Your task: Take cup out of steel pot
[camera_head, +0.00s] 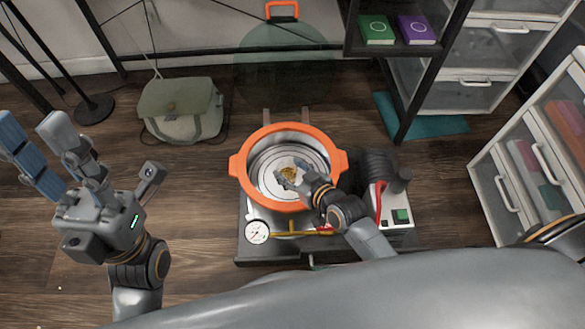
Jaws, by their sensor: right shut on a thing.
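The steel pot (238,166) has a bright steel inside, an orange rim and orange side handles. It stands upright on a dark base unit in the middle of the head view. My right gripper (289,173) reaches over the pot's front right rim and down inside it. It is shut on a small gold-brown patterned thing, taken as the cup (289,171). The fingers hide much of the cup, and I cannot tell whether it touches the pot's floor. My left gripper (34,120) is raised at the left, fingers apart, empty, away from the pot.
A pressure gauge (257,231) and yellow pipe (285,234) sit at the pot's front. A black motor unit (377,169) stands on the right. A transparent orange-handled lid (283,62) is behind the pot. A green bag (181,108) lies at the back left.

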